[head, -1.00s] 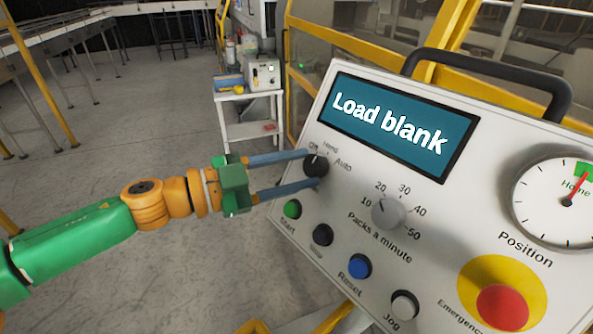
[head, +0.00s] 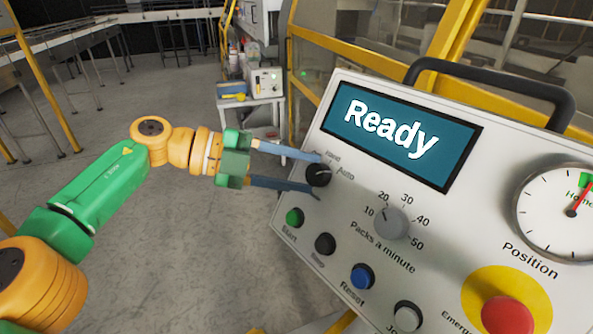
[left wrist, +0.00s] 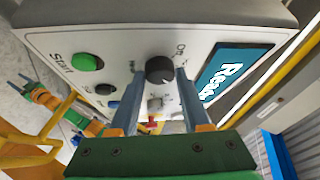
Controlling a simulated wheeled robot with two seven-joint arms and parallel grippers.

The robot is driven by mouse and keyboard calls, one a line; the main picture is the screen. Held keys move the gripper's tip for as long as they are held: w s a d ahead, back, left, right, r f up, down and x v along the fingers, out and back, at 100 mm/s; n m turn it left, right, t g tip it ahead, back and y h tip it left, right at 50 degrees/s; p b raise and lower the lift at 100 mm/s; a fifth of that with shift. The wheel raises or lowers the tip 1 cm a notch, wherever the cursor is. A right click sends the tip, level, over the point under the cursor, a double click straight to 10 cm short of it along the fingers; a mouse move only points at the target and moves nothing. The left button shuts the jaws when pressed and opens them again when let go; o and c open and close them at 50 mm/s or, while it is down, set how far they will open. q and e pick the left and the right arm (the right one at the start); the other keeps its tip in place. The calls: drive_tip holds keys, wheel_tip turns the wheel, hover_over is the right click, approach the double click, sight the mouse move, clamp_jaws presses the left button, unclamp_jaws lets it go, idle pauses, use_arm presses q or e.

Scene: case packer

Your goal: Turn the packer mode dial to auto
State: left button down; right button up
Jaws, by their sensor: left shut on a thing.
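The black mode dial (head: 318,174) sits at the left of the white control panel, below the screen, with Off, Hand and Auto marks around it. My left gripper (head: 312,175) is shut on the dial, one blue finger on each side. In the left wrist view the dial (left wrist: 160,70) shows between the two fingertips (left wrist: 158,76). Its pointer is hard to read; it looks turned toward Auto in the head view. The screen (head: 400,135) reads "Ready". My right gripper (left wrist: 24,82) shows small at the left of the wrist view; its opening is unclear.
The packs-a-minute knob (head: 391,222), green start button (head: 294,216), blue reset button (head: 362,276) and red emergency button (head: 507,315) are on the same panel. A black handle (head: 490,85) tops it. Floor to the left is clear.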

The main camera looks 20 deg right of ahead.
use_arm(q)
drive_tip(key=shift+f+m, duration=0.15)
drive_tip(key=shift+m, duration=0.15)
idle(0.4)
drive_tip(key=c, duration=0.5)
unclamp_jaws()
drive_tip(key=shift+c, duration=0.2)
drive_tip(key=shift+o, duration=0.9)
drive_tip(key=shift+d, duration=0.2)
drive_tip(key=v, duration=0.7)
